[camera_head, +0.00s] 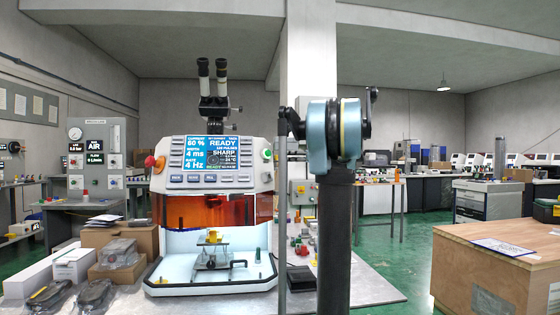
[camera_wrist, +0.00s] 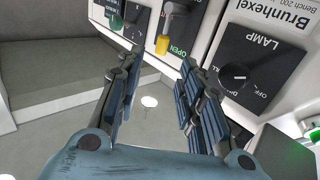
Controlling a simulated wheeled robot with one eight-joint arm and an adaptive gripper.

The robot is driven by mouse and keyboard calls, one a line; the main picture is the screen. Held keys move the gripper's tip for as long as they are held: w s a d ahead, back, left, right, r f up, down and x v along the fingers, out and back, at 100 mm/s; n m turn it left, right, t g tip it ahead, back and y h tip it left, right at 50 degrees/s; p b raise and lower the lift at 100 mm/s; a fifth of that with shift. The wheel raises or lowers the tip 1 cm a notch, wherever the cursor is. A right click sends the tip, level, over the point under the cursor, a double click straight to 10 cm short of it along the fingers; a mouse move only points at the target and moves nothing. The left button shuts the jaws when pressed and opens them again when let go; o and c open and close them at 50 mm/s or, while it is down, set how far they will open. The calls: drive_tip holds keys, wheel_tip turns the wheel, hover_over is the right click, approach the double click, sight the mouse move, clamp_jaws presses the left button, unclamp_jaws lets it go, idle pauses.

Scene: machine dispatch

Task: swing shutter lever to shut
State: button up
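The shutter lever (camera_wrist: 163,42) shows in the wrist view with a yellow tip hanging down from a pale pivot on the white panel. The tip points toward the green word OPEN. My gripper (camera_wrist: 160,62) is open, with one blue-padded finger on each side and nothing between them. The lever tip is just beyond the fingertips, between them in the picture; I see no contact. The machine (camera_head: 218,185) stands on the bench in the head view, its screen reading READY.
A black LAMP knob (camera_wrist: 238,78) sits right of the lever, close to the right finger. Another dark knob (camera_wrist: 133,12) is at the left. A green button (camera_wrist: 296,157) is at lower right. Cardboard boxes (camera_head: 118,235) and black parts lie left of the machine.

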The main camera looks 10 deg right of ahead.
drive_tip(key=x, duration=0.7)
drive_tip(key=shift+a, duration=0.25)
drive_tip(key=shift+w, duration=0.15)
clamp_jaws()
